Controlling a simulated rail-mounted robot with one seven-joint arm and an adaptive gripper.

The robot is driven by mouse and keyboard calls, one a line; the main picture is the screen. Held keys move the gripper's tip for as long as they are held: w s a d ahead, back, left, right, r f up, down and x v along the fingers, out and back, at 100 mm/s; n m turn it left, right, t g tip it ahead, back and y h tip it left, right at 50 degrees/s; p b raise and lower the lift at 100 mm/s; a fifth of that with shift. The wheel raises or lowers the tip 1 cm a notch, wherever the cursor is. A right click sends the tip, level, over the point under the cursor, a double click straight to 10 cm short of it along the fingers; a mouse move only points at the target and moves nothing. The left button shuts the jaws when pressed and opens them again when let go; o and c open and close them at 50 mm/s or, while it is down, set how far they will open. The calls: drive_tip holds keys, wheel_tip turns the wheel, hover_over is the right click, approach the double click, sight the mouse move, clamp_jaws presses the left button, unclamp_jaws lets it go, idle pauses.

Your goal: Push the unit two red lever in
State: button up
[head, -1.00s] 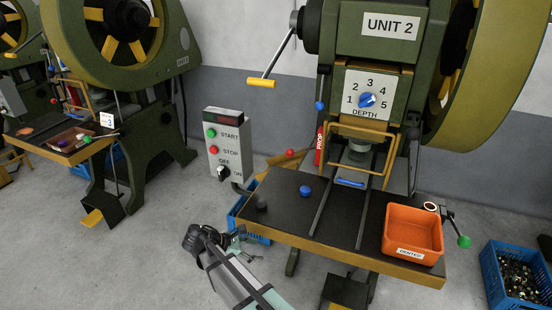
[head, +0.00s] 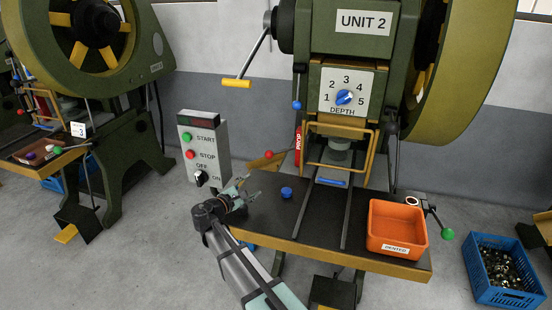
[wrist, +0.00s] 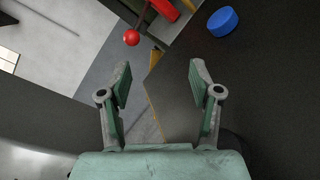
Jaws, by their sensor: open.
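The unit two red lever shows its red ball knob (head: 268,154) at the left side of the Unit 2 press (head: 363,22), beside the red PROP tag. In the wrist view the red knob (wrist: 131,38) sits ahead of my gripper, left of centre, on a thin rod. My gripper (head: 252,187) is at the left edge of the press table, below and left of the knob. In the wrist view its two fingers (wrist: 157,85) stand wide apart with nothing between them. The fingers are apart from the knob.
A control box (head: 203,150) stands left of my gripper. A blue knob (head: 287,192) is on the black table (head: 270,221), and shows in the wrist view (wrist: 222,21). An orange bin (head: 397,225) and green-knobbed lever (head: 448,234) are at right. A blue crate (head: 484,287) is on the floor.

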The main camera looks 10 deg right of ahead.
sight(267, 157)
drive_tip(key=w, duration=0.1)
drive_tip(key=w+t, duration=0.1)
drive_tip(key=w, duration=0.1)
drive_tip(key=w+t, duration=0.1)
drive_tip(key=w, duration=0.1)
drive_tip(key=shift+w+a+r+y+b, duration=0.15)
drive_tip(key=shift+a+r+y+b, duration=0.15)
drive_tip(key=shift+y+b, duration=0.1)
drive_tip(key=shift+w+d, duration=0.1)
drive_tip(key=shift+w, duration=0.15)
drive_tip(key=p+x, duration=0.1)
drive_tip(key=x, duration=1.5)
drive_tip(key=shift+w+d+r+p, duration=0.1)
drive_tip(key=shift+w+d+p, duration=0.05)
drive_tip(key=shift+w+p, duration=0.25)
